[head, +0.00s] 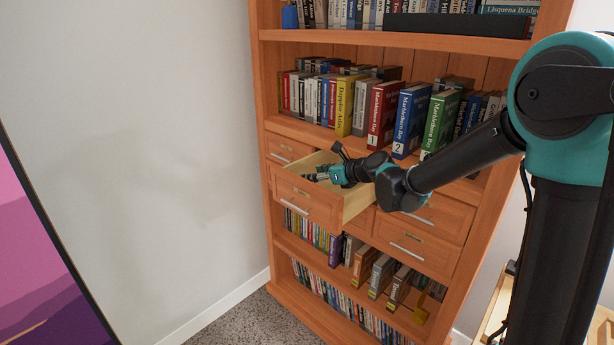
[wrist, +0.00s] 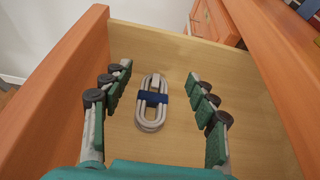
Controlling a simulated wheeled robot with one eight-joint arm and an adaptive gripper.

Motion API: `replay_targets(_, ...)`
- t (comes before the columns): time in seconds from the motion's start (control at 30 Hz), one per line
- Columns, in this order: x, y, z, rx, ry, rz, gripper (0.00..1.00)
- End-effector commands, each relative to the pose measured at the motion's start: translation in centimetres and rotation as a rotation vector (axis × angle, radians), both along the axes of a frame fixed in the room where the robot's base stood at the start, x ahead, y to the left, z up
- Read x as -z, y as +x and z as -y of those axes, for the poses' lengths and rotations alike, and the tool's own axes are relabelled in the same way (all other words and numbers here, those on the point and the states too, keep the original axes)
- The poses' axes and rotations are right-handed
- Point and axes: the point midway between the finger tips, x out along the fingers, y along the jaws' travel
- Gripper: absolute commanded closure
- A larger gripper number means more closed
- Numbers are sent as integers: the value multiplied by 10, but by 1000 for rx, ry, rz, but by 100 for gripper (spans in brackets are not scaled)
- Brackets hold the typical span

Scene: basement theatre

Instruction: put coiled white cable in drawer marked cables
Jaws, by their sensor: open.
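The coiled white cable (wrist: 152,117), bound with a dark blue band, lies on the pale wooden floor of an open drawer in the wrist view. My gripper (wrist: 161,92) is open, with its fingers on either side of the cable and apart from it. In the head view my gripper (head: 312,177) reaches into the pulled-out drawer (head: 308,201) on the left of the bookcase. The cable is hidden in the head view. A small label and a handle show on the drawer front, but the label is too small to read.
Shelves of books (head: 350,105) stand above, and more books and cases (head: 365,268) below. A framed picture (head: 40,270) leans at the left. Carpet (head: 250,325) is clear in front.

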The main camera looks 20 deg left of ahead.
Motion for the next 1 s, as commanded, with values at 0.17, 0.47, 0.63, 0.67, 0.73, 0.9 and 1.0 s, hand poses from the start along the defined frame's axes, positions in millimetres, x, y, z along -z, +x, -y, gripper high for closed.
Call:
replay_targets(0.17, -14, -13, 32, 2, 0, 0, 41)
replay_targets(0.47, -28, -26, 62, 0, 0, -1, 41)
replay_targets(0.63, -30, -28, 67, 0, 0, -1, 41)
replay_targets(0.67, -30, -28, 68, 0, 0, -1, 41)
replay_targets(0.73, -30, -28, 67, 0, 0, -1, 41)
replay_targets(0.9, -30, -28, 67, 0, 0, 0, 41)
replay_targets(1.0, -30, -28, 67, 0, 0, 0, 41)
